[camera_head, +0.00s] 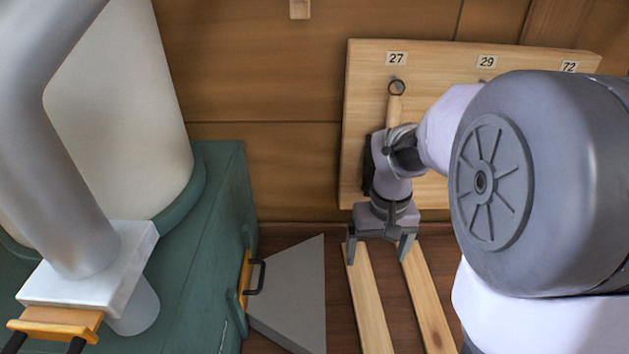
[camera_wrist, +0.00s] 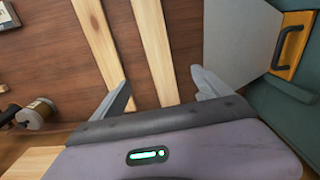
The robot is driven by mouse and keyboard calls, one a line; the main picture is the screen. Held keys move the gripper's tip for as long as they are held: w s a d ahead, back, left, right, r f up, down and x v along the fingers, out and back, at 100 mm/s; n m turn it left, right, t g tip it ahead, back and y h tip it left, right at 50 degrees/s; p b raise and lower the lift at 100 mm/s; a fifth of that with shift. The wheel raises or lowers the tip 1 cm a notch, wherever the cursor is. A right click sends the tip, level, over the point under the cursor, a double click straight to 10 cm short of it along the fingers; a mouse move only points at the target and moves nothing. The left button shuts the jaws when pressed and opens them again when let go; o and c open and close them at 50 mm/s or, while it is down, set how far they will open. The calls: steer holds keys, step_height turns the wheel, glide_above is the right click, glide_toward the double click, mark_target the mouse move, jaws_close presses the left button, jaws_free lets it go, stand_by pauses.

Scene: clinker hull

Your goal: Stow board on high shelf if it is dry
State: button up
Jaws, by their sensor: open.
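Two pale wooden strips, a left one (camera_head: 368,305) and a right one (camera_head: 430,300), lie side by side on the brown floor, with a gap between them. They also show in the wrist view, one (camera_wrist: 99,35) and the other (camera_wrist: 155,45). My gripper (camera_head: 380,250) is open and empty at their far ends, pointing down. In the wrist view its fingertips (camera_wrist: 160,84) stand apart, with wood and bare floor between them. I cannot tell whether the gripper touches a strip. I cannot tell which piece is the task's board, whether it is dry, or identify a high shelf.
A pale panel (camera_head: 430,62) labelled 27, 29 and 72 stands against the wooden wall, with a peg under 27. A grey slab (camera_head: 297,290) lies beside a green cabinet (camera_head: 222,200) with a black-handled yellow plate. A spool (camera_wrist: 36,114) shows at left in the wrist view.

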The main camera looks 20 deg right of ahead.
steer(key=b, duration=0.6)
glide_above(367, 302)
steer(key=f, duration=1.2)
steer(key=shift+w+d+f, duration=0.15)
steer(key=shift+w+f, duration=0.2)
steer(key=shift+f, duration=0.05)
steer(key=f+b, duration=0.2)
steer(key=f, duration=0.1)
steer(key=f+b, duration=0.1)
steer(key=f, duration=0.1)
steer(key=shift+s+f, duration=0.1)
steer(key=shift+s, duration=0.3)
steer(key=c, duration=1.7)
